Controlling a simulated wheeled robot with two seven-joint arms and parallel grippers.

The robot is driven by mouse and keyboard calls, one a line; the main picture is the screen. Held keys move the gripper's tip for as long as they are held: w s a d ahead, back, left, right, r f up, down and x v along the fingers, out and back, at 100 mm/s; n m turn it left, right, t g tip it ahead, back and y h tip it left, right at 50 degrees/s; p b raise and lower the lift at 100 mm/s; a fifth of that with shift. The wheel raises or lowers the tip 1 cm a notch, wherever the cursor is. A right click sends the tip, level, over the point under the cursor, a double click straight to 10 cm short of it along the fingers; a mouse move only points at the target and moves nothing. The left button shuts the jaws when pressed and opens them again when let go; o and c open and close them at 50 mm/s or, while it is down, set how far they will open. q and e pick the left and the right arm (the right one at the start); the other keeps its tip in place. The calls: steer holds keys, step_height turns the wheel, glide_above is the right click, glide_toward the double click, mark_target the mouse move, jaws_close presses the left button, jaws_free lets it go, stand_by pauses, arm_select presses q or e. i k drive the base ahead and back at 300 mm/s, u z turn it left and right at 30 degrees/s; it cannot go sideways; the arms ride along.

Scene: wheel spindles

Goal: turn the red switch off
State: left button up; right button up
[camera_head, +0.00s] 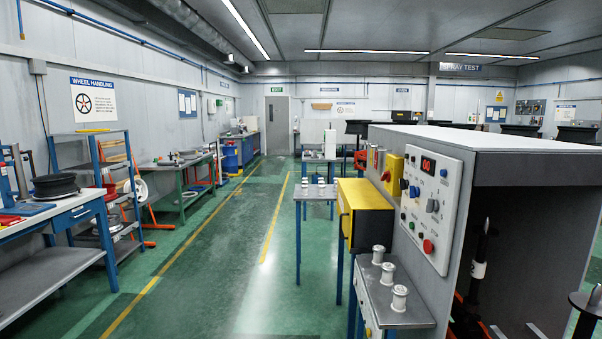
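A grey control panel (431,208) faces the aisle on the side of a large cabinet at the right. It has a red digital display (428,166), several small buttons and grey switches, and a round red knob (428,246) near its lower edge. A yellow box (395,168) beyond the panel also bears a small red knob (386,176). I cannot tell which of these is the red switch, nor its on or off position. Neither of my grippers is in view.
White spindles (399,298) stand on a narrow grey bench below the panel. A yellow cabinet (366,208) and a small table (316,193) stand beyond. Workbenches and racks line the left wall. The green floor aisle (225,270) between is clear.

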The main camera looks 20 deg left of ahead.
mark_target(386, 176)
steer(key=u, duration=0.7)
steer(key=i, duration=1.5)
steer(key=z, duration=1)
steer(key=i, duration=0.65)
steer(key=z, duration=0.7)
